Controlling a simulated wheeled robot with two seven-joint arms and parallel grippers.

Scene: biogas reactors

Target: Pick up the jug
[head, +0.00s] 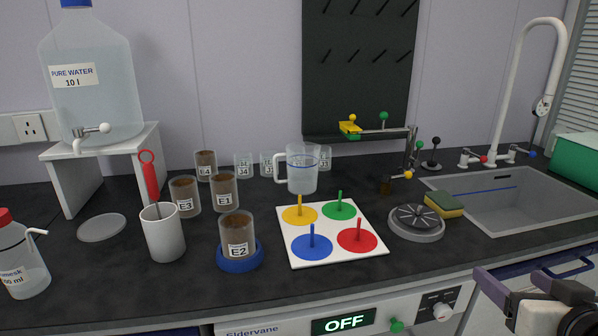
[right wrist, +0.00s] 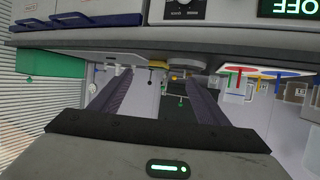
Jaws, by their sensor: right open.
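The jug (head: 302,170) is a clear measuring jug with a white handle on its left side. It stands upright at the middle of the bench, by the back edge of the white board; I cannot tell exactly what its base rests on. My right gripper (head: 528,292) is at the bottom right of the head view, in front of the bench and well away from the jug. In the right wrist view, its two fingers (right wrist: 160,80) are apart with nothing between them. My left gripper is not in view.
The white board (head: 288,251) with coloured pegs lies in front of the jug. Brown-filled beakers (head: 225,190) stand to its left, with small labelled glasses behind. A round grey burner-like disc (head: 417,233), a sponge (head: 444,205) and the sink (head: 500,211) are to the right.

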